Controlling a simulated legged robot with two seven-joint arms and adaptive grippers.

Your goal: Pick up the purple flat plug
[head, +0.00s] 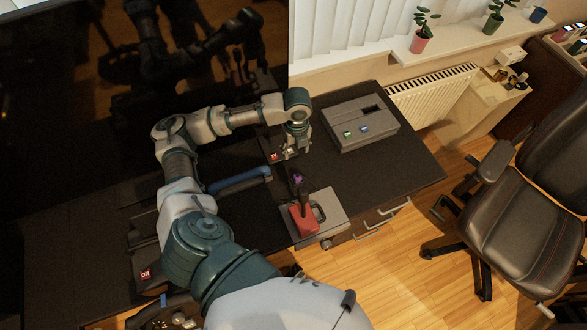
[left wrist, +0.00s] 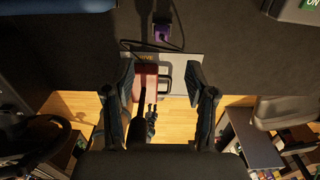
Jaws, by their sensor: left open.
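The small purple plug (head: 297,180) lies on the dark desk, just behind a grey plate. It shows at the top middle of the left wrist view (left wrist: 164,28), with a dark cable around it. My left gripper (head: 297,148) is above the desk, beyond the plug in the head view. In the left wrist view the two fingers (left wrist: 162,78) are spread apart with nothing between them touching, and the plug lies beyond the fingertips. My right gripper cannot be made out in the head view.
A grey plate (head: 330,204) with a red block (head: 303,220) sits at the desk's front edge. A grey box with coloured buttons (head: 360,122) stands at the back right. A blue handle-like bar (head: 240,180) lies left of the plug. A black chair (head: 510,200) stands right.

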